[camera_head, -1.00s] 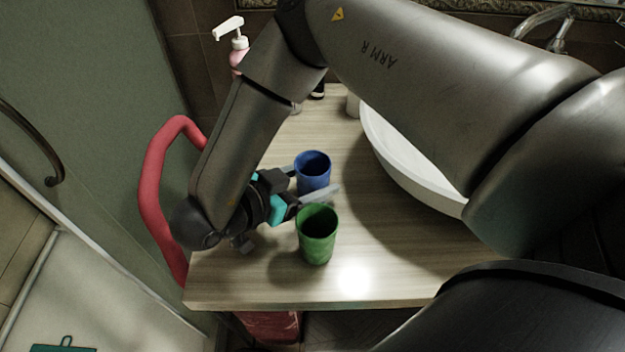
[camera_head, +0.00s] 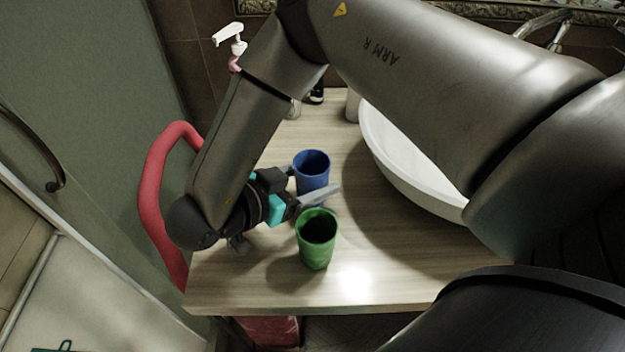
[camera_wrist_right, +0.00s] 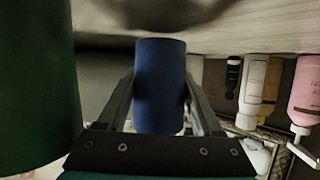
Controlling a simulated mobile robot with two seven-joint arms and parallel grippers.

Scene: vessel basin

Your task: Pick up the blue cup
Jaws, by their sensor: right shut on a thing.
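The blue cup (camera_head: 312,172) stands upright on the wooden counter, behind the green cup (camera_head: 317,240). My right gripper (camera_head: 312,190) is shut on the blue cup, with one finger showing in front of it in the head view. In the right wrist view the blue cup (camera_wrist_right: 160,85) sits between the two fingers (camera_wrist_right: 160,100). The green cup fills the left edge of that view (camera_wrist_right: 38,85), outside the fingers. My left gripper is not in view.
A white basin (camera_head: 405,165) is on the right of the counter (camera_head: 390,270). A soap bottle (camera_head: 236,50) and other bottles (camera_wrist_right: 255,90) stand at the back. A red curved rail (camera_head: 152,190) runs along the counter's left side.

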